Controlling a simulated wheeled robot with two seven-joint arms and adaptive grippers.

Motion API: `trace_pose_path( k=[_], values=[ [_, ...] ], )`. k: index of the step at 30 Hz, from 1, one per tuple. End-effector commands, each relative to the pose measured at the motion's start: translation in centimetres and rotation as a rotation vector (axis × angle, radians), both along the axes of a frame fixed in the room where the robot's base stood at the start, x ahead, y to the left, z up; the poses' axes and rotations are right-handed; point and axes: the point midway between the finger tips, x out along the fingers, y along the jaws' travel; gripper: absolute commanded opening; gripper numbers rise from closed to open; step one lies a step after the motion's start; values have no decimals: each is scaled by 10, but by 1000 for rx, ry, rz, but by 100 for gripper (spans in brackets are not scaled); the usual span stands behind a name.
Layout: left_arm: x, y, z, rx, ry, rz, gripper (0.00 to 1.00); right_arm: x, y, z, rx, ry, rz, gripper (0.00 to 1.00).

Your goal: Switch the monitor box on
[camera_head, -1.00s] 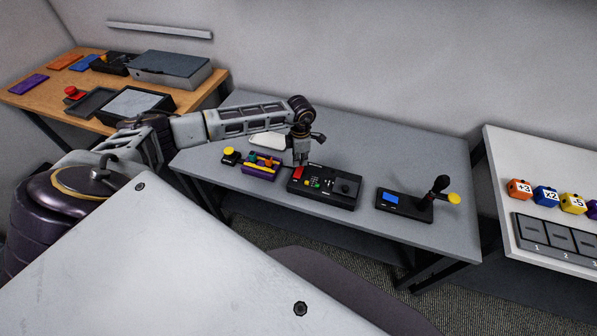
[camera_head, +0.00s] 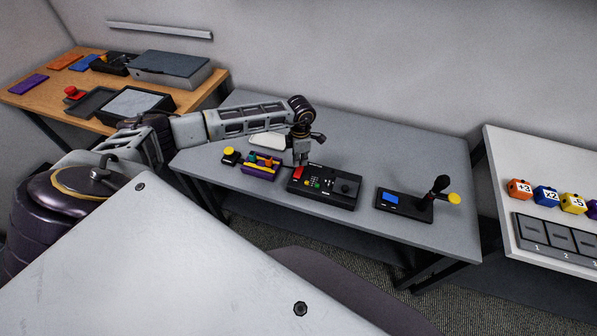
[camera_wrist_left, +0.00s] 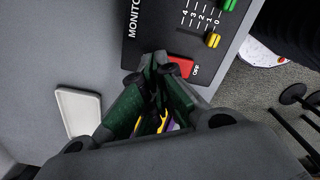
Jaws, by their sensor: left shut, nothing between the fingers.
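The monitor box (camera_head: 324,187) is a black box on the grey table, with a red switch (camera_head: 298,173), small coloured buttons and a dark round knob. In the left wrist view the box (camera_wrist_left: 150,40) shows the letters "MONITO", the red switch (camera_wrist_left: 181,66) with "OFF" beside it, and green and yellow sliders. My left gripper (camera_head: 301,161) points down over the box's left end. In the left wrist view its shut, empty fingertips (camera_wrist_left: 160,66) are at the edge of the red switch and partly cover it. I cannot tell whether they touch it. My right gripper is not in view.
A purple cable tray (camera_head: 260,172) and a yellow button (camera_head: 229,153) stand left of the box. A white dish (camera_head: 268,140) lies behind. A joystick unit (camera_head: 404,203) with a blue screen stands right. Bare table lies between it and the box.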

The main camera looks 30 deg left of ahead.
Motion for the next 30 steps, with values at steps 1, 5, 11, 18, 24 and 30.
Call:
trace_pose_path(
  k=[1, 5, 11, 18, 24, 30],
  values=[
    [0, 0, -1, 0, 0, 0, 0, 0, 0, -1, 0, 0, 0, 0],
    [0, 0, -2, 0, 0, 0, 0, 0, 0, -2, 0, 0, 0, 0],
    [0, 0, -4, 0, 0, 0, 0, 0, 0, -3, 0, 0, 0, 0],
    [0, 0, -6, 0, 0, 0, 0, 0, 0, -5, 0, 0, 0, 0],
    [0, 0, -8, 0, 0, 0, 0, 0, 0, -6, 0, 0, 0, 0],
    [0, 0, -10, 0, 0, 0, 0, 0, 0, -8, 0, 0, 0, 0]
  ],
)
